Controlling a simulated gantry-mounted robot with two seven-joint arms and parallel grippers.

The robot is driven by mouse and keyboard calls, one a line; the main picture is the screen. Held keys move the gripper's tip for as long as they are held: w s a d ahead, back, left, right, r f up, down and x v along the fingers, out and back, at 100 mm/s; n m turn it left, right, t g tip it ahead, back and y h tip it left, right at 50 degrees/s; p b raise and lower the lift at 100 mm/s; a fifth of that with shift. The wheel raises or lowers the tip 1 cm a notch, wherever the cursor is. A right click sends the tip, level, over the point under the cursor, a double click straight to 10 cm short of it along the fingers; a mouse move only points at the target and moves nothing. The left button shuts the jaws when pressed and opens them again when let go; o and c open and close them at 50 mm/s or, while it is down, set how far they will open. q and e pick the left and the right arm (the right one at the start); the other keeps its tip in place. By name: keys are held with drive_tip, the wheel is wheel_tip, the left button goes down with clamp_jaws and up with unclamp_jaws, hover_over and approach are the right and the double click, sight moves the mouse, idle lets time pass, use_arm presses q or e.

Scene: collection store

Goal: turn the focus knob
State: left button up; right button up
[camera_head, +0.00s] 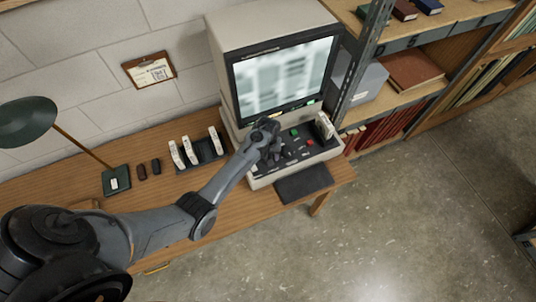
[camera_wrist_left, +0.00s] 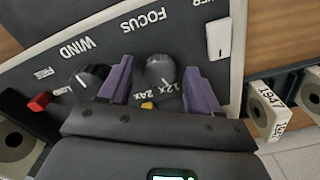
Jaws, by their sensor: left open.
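The microfilm reader's dark control panel (camera_head: 295,155) has a grey round focus knob (camera_wrist_left: 158,68) just below the FOCUS lettering in the wrist view. My left gripper (camera_wrist_left: 160,66) is open, with one purple finger on each side of this knob. A gap shows between the knob and the fingers; contact is not visible. In the head view the left gripper (camera_head: 265,140) is over the left part of the panel and hides the knob. The reader's screen (camera_head: 285,75) shows a blurred grey picture. My right gripper is not in view.
A black knob (camera_wrist_left: 93,76) near WIND sits close beside the left finger. A red button (camera_wrist_left: 39,101) and a white switch (camera_wrist_left: 218,39) are also on the panel. White film boxes (camera_head: 190,150) stand in a black rack. A green lamp (camera_head: 28,122) is at left.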

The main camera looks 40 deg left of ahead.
use_arm(q)
drive_tip(key=c, duration=1)
drive_tip(key=shift+r+n+p, duration=0.15)
drive_tip(key=shift+n+p, duration=0.5)
drive_tip(key=shift+n, duration=0.05)
drive_tip(key=shift+c, duration=0.2)
drive_tip(key=shift+n+p, duration=0.75)
drive_tip(key=shift+n, duration=0.35)
drive_tip(key=n+p, duration=0.1)
drive_tip(key=n, duration=0.1)
drive_tip(key=shift+n, duration=1.1)
drive_tip(key=o, duration=1)
